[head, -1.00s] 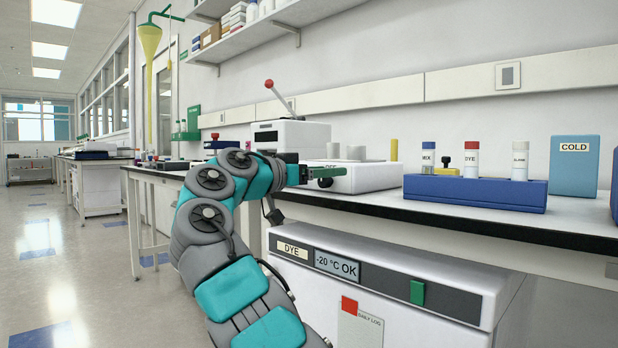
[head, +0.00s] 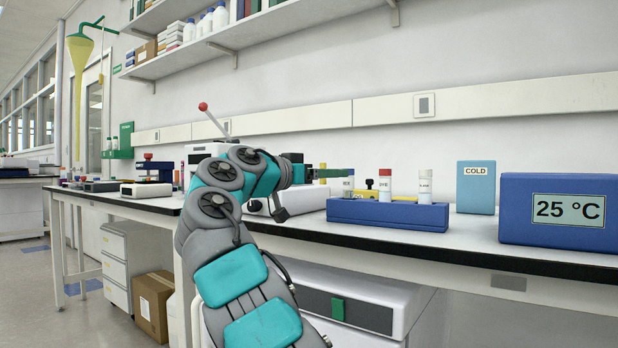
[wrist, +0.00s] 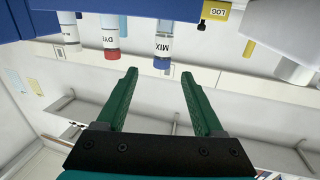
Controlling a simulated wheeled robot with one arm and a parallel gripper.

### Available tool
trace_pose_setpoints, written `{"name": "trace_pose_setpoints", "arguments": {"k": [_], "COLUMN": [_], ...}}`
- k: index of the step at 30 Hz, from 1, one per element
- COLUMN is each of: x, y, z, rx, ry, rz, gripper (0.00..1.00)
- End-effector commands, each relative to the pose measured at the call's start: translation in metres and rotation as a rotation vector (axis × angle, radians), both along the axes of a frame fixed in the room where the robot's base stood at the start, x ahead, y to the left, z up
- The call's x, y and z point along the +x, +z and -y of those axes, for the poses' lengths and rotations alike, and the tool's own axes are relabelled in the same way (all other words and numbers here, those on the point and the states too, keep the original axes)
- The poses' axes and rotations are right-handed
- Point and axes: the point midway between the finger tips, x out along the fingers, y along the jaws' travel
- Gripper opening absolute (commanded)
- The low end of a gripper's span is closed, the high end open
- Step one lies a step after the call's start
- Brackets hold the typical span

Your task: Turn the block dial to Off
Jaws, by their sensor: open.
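The white block unit (head: 312,198) stands on the bench, largely hidden behind my arm in the head view. My gripper (head: 335,172) points right, in front of the left end of the blue tube rack (head: 390,215) in the head view. In the wrist view, which looks upside down, my gripper (wrist: 160,76) is open, with nothing between its green fingers. The rack's MIX tube (wrist: 162,48) and DYE tube (wrist: 112,38) show beyond the fingertips.
A light-blue COLD box (head: 476,187) and a dark-blue box reading 25 °C (head: 555,212) stand right of the rack. A white device with a red-knobbed lever (head: 203,106) is behind my arm. Shelves (head: 250,35) hang above. The floor at left is open.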

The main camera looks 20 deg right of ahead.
Motion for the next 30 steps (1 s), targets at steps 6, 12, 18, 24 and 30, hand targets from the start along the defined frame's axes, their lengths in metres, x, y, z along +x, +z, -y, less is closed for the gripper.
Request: {"name": "trace_pose_setpoints", "arguments": {"k": [6, 12, 18, 24, 30], "x": [0.020, 0.034, 0.046, 0.047, 0.047], "y": [-0.002, 0.000, -0.001, 0.015, 0.027], "z": [0.037, 0.068, 0.096, 0.095, 0.095], "rx": [0.001, 0.000, 0.001, -0.001, 0.000], "ry": [0.001, 0.002, 0.000, 0.005, 0.003], "rz": [-0.004, -0.001, -0.002, 0.000, -0.001], "gripper": [0.69, 0.69, 0.69, 0.69, 0.69]}}
